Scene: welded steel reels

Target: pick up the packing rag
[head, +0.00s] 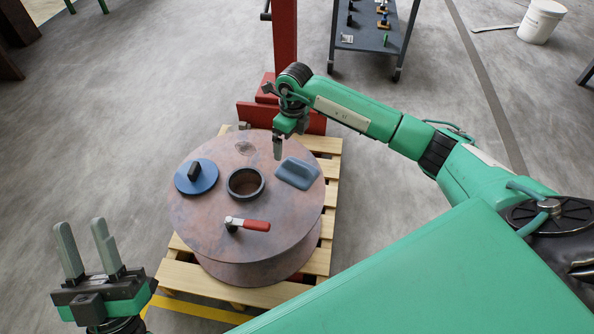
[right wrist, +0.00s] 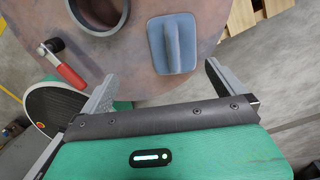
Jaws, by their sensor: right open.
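The packing rag appears to be the blue-grey pad with a raised ridge (head: 297,173), lying on the right part of the reel's upper face. It also shows in the right wrist view (right wrist: 174,44), beyond the fingertips and between their lines. My right gripper (head: 278,148) is over the far part of the reel, left of and beyond the rag in the head view. In the right wrist view its jaws (right wrist: 160,75) are wide apart and empty. My left gripper (head: 82,228) is open and empty at the lower left, away from the reel.
The brownish reel (head: 215,228) lies flat on a wooden pallet (head: 180,268). On it are a blue disc with a dark knob (head: 196,177), a central ring (head: 245,184) and a red-handled clamp (head: 255,225). A red post (head: 285,45) stands behind; a grey cart (head: 370,38) is farther back.

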